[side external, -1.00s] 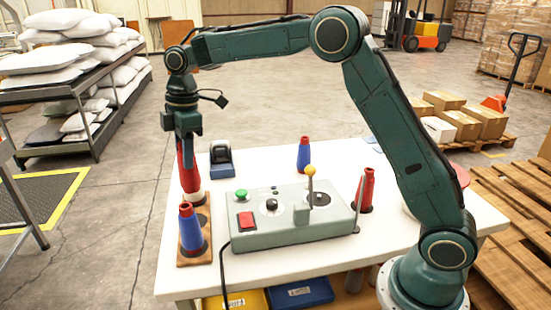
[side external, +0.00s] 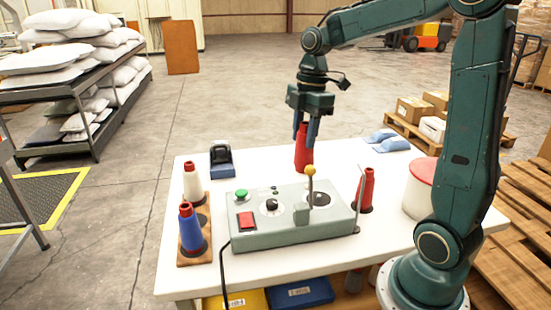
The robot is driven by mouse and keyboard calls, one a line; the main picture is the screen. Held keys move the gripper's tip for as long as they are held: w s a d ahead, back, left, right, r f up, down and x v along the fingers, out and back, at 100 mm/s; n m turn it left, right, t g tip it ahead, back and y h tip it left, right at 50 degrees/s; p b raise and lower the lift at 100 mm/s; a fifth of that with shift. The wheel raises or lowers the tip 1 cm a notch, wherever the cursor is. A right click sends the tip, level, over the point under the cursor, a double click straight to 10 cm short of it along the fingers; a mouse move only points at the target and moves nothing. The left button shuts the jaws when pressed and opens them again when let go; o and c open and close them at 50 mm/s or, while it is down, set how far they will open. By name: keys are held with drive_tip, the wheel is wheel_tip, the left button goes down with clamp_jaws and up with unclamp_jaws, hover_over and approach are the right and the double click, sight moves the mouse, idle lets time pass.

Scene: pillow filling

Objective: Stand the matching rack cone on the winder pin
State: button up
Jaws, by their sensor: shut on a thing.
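My gripper (side external: 313,135) is shut on a red cone (side external: 302,155), held upright behind the grey control box. I cannot tell whether its base touches the table. The rack (side external: 183,256) at the left holds a blue cone (side external: 190,232) in front and a white cone (side external: 192,182) at the back, with a bare dark spot between them. Another red cone (side external: 367,190) stands at the right end of the box, beside a thin upright metal rod (side external: 359,202). No bare winder pin is clearly visible. The blue cone seen earlier behind the box does not show; the held cone covers that place.
The grey control box (side external: 290,240) with a yellow-knobbed lever (side external: 311,185) fills the table's middle. A black device (side external: 222,160) stands at the back left. A white tub with a red lid (side external: 420,190) and blue cloths (side external: 380,137) are at the right. The back table between is mostly clear.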

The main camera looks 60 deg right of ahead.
drive_tip(key=s, duration=0.2)
drive_tip(key=s+d, duration=0.1)
drive_tip(key=s, duration=0.1)
drive_tip(key=shift+s+f, duration=0.2)
drive_tip(key=shift+f, duration=0.15)
drive_tip(key=shift+f, duration=2.1)
drive_tip(key=shift+f, duration=1.35)
idle(1.0)
drive_tip(key=o, duration=1.1)
drive_tip(key=shift+c, duration=0.2)
drive_tip(key=shift+r, duration=0.1)
